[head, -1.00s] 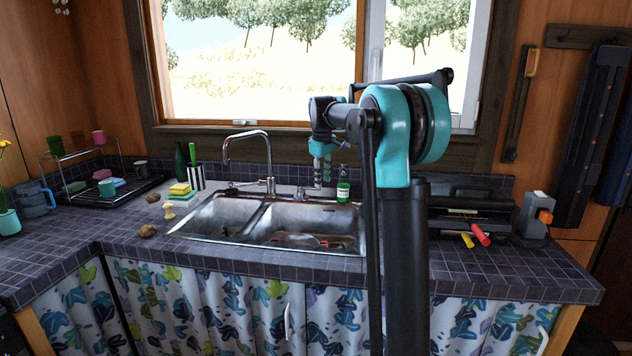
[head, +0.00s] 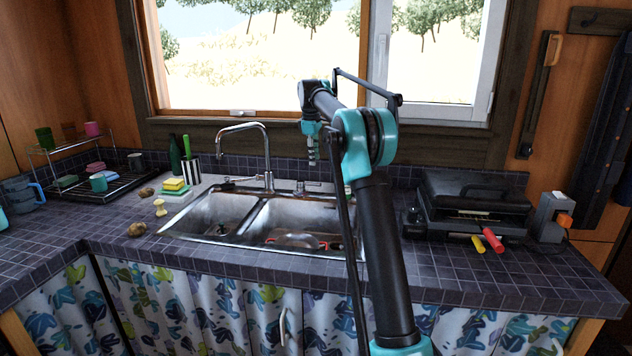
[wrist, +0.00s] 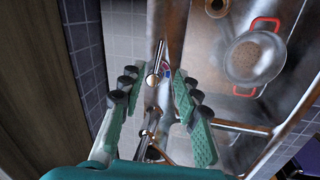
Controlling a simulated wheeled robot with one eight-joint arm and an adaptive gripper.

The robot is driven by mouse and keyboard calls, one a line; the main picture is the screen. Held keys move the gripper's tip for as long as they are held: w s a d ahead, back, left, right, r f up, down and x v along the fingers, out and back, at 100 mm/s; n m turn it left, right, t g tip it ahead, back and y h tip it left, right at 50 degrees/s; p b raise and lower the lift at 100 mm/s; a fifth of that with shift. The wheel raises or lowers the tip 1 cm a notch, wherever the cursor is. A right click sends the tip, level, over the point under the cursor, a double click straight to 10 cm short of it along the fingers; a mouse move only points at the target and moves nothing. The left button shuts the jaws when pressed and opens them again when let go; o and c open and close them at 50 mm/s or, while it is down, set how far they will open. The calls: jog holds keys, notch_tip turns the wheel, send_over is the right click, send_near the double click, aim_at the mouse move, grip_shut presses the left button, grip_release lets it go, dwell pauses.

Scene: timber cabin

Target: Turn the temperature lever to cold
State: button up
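The chrome tap (head: 268,182) stands behind the double sink, its spout curving left in the head view. A small chrome fitting (head: 300,187) to its right is likely the lever's mount. In the wrist view, a thin chrome temperature lever (wrist: 159,55) shows with a small red and blue mark beside it. My gripper (head: 313,152) points down above the back edge of the sink, right of the spout. In the wrist view, my gripper (wrist: 158,84) is open, with its fingers on either side of the lever area. Contact cannot be told.
The steel sink (head: 213,213) holds a red-handled pan (wrist: 243,58). The tap's spout (wrist: 240,127) runs out right of my fingers in the wrist view. A black grill (head: 475,195) stands on the counter to the right. The window wall is close behind the tap.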

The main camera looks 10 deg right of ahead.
aim_at(310, 184)
jog(key=f, duration=0.3)
jog(key=w+f, duration=0.1)
jog(key=f, duration=0.3)
jog(key=w+d+f, duration=0.1)
jog(key=f, duration=0.3)
grip_shut()
